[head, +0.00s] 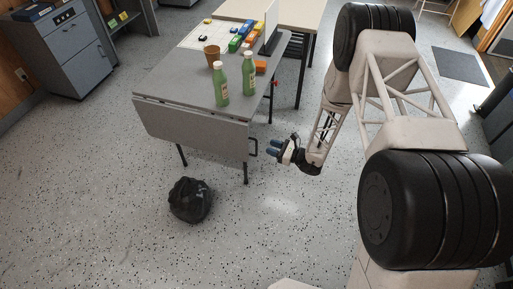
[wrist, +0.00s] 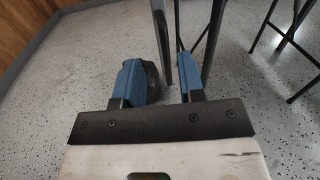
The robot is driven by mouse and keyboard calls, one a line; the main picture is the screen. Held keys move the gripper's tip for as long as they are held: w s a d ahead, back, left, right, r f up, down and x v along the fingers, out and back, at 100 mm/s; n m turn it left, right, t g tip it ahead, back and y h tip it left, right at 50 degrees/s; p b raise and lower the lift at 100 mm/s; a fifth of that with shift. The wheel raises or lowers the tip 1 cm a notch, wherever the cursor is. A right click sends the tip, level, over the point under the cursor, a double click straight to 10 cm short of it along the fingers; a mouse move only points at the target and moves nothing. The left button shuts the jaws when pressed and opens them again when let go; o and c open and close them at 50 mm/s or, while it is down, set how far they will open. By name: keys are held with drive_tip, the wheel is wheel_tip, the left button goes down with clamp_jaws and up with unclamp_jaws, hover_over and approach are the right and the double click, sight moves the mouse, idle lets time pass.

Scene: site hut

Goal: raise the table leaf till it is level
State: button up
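The grey table leaf (head: 192,130) hangs down steeply from the front edge of the grey table (head: 170,82) in the head view. A small dark handle (head: 254,147) sticks out from its right edge. My gripper (head: 272,147) is just right of the handle, with its blue fingers pointing left toward it. In the wrist view the blue fingers (wrist: 161,78) stand apart. Dark upright bars show beyond and between them; I cannot tell which is leaf edge, handle or leg. No grip on the handle is visible.
Two green bottles (head: 221,84), a brown cup (head: 212,56) and coloured blocks (head: 236,42) stand on the table. A black bag (head: 190,200) lies on the floor in front of the leaf. The speckled floor around it is clear. A grey cabinet (head: 65,50) stands at left.

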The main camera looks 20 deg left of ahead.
drive_tip(key=shift+m+t, duration=0.6)
drive_tip(key=shift+m, duration=0.1)
wheel_tip(320, 180, down, 5)
drive_tip(key=shift+a+r, duration=0.1)
drive_tip(key=shift+r, duration=0.1)
drive_tip(key=shift+a, duration=0.2)
drive_tip(key=shift+w+a, duration=0.25)
drive_tip(key=shift+a, duration=0.95)
drive_tip(key=shift+w+a, duration=0.2)
drive_tip(key=shift+a, duration=1.05)
drive_tip(key=shift+w+a, duration=0.25)
drive_tip(key=shift+a, duration=0.95)
clamp_jaws()
